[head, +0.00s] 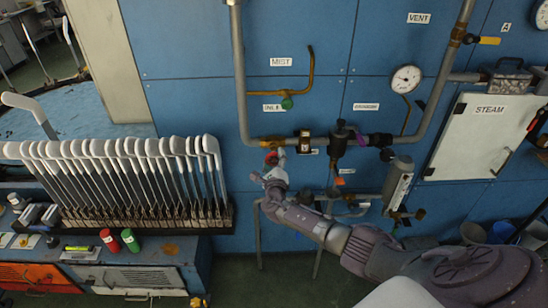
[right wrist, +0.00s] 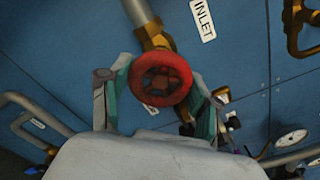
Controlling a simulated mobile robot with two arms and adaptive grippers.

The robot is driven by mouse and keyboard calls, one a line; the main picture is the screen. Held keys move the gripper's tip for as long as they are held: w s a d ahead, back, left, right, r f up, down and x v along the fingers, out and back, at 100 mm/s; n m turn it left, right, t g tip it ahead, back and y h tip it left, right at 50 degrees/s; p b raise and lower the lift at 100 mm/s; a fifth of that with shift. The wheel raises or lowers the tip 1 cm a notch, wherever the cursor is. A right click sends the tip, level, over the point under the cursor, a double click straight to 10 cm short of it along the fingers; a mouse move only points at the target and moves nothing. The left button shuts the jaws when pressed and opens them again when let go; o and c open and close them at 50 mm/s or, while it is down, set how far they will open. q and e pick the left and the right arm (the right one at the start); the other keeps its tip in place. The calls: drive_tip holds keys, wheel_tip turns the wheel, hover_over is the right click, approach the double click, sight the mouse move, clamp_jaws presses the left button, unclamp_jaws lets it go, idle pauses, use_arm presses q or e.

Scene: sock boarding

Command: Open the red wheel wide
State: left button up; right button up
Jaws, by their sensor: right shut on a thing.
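The red wheel (right wrist: 161,79) sits on a brass valve below a grey vertical pipe in the right wrist view. In the head view it shows small (head: 271,158), partly covered by my gripper. My right gripper (right wrist: 160,90) has one finger on each side of the wheel and is shut on its rim. In the head view the right gripper (head: 274,168) reaches up to the wheel from the lower right. How far the wheel is turned cannot be told. My left gripper is not in view.
A green valve handle (head: 287,103) sits above right of the wheel. A dark valve body (head: 340,138) and pipes stand to the right, with a gauge (head: 406,79) higher up. A rack of white sock boards (head: 130,180) stands to the left.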

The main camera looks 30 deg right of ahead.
drive_tip(key=shift+f+n, duration=0.1)
drive_tip(key=shift+n, duration=0.4)
drive_tip(key=o, duration=1)
drive_tip(key=shift+c, duration=0.2)
drive_tip(key=shift+o, duration=1)
drive_tip(key=v, duration=1.2)
